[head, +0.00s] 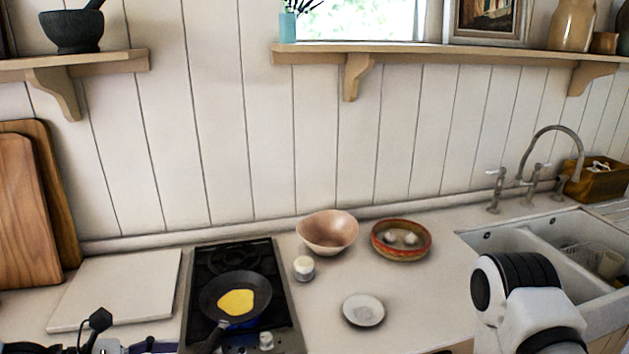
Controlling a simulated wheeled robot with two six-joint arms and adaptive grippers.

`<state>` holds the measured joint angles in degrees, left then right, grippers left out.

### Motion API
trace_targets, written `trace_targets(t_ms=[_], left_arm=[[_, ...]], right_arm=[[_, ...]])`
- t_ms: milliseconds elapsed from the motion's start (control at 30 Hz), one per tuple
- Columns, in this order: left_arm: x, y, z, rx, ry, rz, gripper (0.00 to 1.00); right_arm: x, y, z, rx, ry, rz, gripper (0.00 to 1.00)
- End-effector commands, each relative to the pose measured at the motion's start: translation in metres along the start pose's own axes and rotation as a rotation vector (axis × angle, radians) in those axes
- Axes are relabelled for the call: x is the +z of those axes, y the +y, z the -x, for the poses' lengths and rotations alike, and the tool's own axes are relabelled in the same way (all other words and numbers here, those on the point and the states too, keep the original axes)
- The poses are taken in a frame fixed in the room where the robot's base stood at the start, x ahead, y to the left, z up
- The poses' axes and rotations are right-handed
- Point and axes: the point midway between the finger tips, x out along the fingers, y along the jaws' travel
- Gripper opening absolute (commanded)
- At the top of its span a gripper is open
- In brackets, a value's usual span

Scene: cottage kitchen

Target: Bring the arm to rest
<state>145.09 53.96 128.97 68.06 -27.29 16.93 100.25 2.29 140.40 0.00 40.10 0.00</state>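At the bottom left edge, a dark part of my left gripper (98,322) shows in front of the pale board. Most of it is cut off by the frame, so I cannot tell whether it is open or shut. At the lower right, a white and black link of my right arm stands up in front of the sink. My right gripper is not in view. A black frying pan (254,290) with a yellow egg-like food (236,302) sits on the hob (281,326), its handle pointing toward the front.
A pink bowl (328,232), a red-rimmed dish (401,252) with white eggs, a small white jar (304,268) and a white saucer (364,311) stand right of the hob. A pale board (120,288) lies left. The sink (590,245) is at right. Shelves hang above.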

Motion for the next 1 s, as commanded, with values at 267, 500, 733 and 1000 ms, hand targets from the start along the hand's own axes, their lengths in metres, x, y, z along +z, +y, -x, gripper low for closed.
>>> trace_targets(t_ms=[267,500,733,1000], left_arm=[[-0.061,-0.025,-0.023,-0.082,0.123,0.053,0.57],[-0.13,-0.077,-0.044,-0.253,0.298,0.047,0.57],[-0.236,-0.162,-0.039,-0.588,0.602,-0.127,0.57],[-0.374,-0.23,0.01,-1.254,0.84,-0.991,0.57]], right_arm=[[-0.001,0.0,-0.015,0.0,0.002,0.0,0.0],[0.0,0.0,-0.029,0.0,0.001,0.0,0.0],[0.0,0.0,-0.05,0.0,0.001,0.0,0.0],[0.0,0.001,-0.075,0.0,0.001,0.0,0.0]])
